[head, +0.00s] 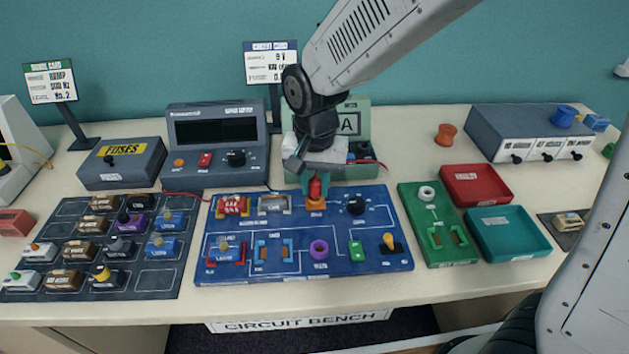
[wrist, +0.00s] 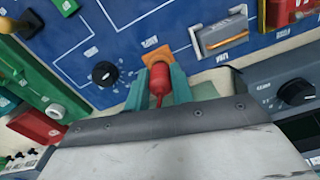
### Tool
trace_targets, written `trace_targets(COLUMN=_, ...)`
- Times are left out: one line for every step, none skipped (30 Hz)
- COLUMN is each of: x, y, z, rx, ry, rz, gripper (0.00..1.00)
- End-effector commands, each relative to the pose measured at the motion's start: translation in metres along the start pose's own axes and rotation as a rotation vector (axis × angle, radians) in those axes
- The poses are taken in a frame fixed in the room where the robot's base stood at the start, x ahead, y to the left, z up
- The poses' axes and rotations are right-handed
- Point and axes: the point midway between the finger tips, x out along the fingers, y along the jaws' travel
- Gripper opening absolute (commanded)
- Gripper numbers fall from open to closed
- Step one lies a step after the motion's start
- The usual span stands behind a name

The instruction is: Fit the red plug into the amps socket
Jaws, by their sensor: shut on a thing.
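My gripper (head: 317,192) is shut on the red plug (head: 316,187), above the upper middle of the blue circuit board (head: 297,230). In the wrist view, the red plug (wrist: 160,76) lies between the two teal fingers of my gripper (wrist: 159,88), with a red lead running back from it. Its front end meets or nearly meets an orange socket block (wrist: 157,57) on the board; this block also shows in the head view (head: 316,207). I cannot tell whether the plug is inside the socket. The block's label is too blurred to read for certain.
A black knob (head: 356,205) is right of the socket, and a grey switch module (head: 273,204) is left of it. A power supply (head: 217,140) and a green meter (head: 349,122) stand behind. A green board (head: 437,245) and red (head: 477,186) and teal trays (head: 507,233) are at right.

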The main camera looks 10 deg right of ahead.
Motion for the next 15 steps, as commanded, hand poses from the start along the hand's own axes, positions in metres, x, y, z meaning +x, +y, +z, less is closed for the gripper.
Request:
trace_targets(x=0.0007, y=0.0, z=0.0, rx=0.0, ry=0.0, rz=0.0, gripper=0.0)
trace_targets(x=0.0011, y=0.0, z=0.0001, rx=0.0, ry=0.0, rz=0.0, gripper=0.0)
trace_targets(x=0.0015, y=0.0, z=0.0001, rx=0.0, ry=0.0, rz=0.0, gripper=0.0)
trace_targets(x=0.0019, y=0.0, z=0.0001, rx=0.0, ry=0.0, rz=0.0, gripper=0.0)
trace_targets(x=0.0022, y=0.0, z=0.0001, rx=0.0, ry=0.0, rz=0.0, gripper=0.0)
trace_targets(x=0.0027, y=0.0001, z=0.0001, rx=0.0, ry=0.0, rz=0.0, gripper=0.0)
trace_targets(x=0.0031, y=0.0001, z=0.0001, rx=0.0, ry=-0.001, rz=0.001, gripper=0.0)
trace_targets(x=0.0034, y=0.0001, z=0.0001, rx=0.0, ry=-0.001, rz=0.001, gripper=0.0)
trace_targets(x=0.0039, y=0.0001, z=0.0001, rx=0.0, ry=-0.001, rz=0.001, gripper=0.0)
trace_targets(x=0.0043, y=0.0001, z=0.0001, rx=0.0, ry=-0.001, rz=0.001, gripper=0.0)
trace_targets(x=0.0046, y=0.0001, z=0.0001, rx=0.0, ry=-0.001, rz=0.001, gripper=0.0)
trace_targets(x=0.0051, y=0.0001, z=0.0002, rx=0.0, ry=-0.001, rz=0.001, gripper=0.0)
trace_targets(x=0.0055, y=0.0001, z=0.0002, rx=0.0, ry=-0.001, rz=0.001, gripper=0.0)
trace_targets(x=0.0059, y=0.0001, z=0.0002, rx=0.0, ry=-0.001, rz=0.001, gripper=0.0)
trace_targets(x=0.0064, y=0.0001, z=0.0002, rx=0.0, ry=-0.001, rz=0.001, gripper=0.0)
